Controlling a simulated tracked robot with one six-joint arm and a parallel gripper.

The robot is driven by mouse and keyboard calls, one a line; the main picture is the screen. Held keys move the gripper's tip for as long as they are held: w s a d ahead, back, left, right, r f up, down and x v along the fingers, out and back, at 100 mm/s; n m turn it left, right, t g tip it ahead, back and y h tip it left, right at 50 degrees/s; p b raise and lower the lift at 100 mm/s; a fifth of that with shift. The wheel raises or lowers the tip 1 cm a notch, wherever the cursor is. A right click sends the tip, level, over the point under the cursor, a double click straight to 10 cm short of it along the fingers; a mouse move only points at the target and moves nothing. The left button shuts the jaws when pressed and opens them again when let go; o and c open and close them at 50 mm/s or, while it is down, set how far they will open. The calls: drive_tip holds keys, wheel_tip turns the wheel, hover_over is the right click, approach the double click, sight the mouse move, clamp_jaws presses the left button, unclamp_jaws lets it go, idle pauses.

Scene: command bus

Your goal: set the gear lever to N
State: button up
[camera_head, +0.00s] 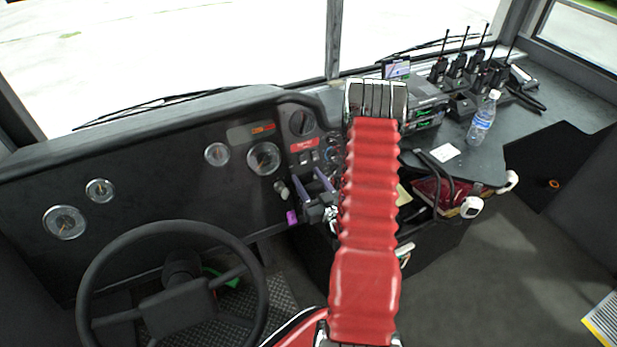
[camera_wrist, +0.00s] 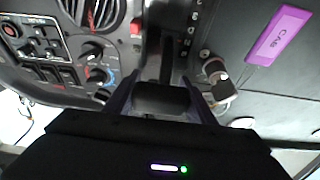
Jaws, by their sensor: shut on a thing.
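The gear lever (camera_wrist: 161,99) shows in the wrist view as a black handle with a dark stem running up into a slot in the panel. My gripper (camera_wrist: 160,88) has its purple fingers on both sides of the handle and is shut on it. A strip of small pale letters (camera_wrist: 187,32) runs along the right of the slot. The letters are too small to read, so I cannot tell which one the lever stands at. In the head view my gripper (camera_head: 314,187) is at the dashboard's right part, and the lever there is hard to make out.
A purple CAB tag (camera_wrist: 278,35) and a metal key or knob (camera_wrist: 217,78) sit right of the lever. Dials and switches (camera_wrist: 95,60) are on the left. In the head view the steering wheel (camera_head: 172,225) is at lower left. A water bottle (camera_head: 482,118) stands on the right counter.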

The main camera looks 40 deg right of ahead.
drive_tip(key=o, duration=1.5)
drive_tip(key=v, duration=1.4)
drive_tip(key=shift+w, duration=0.15)
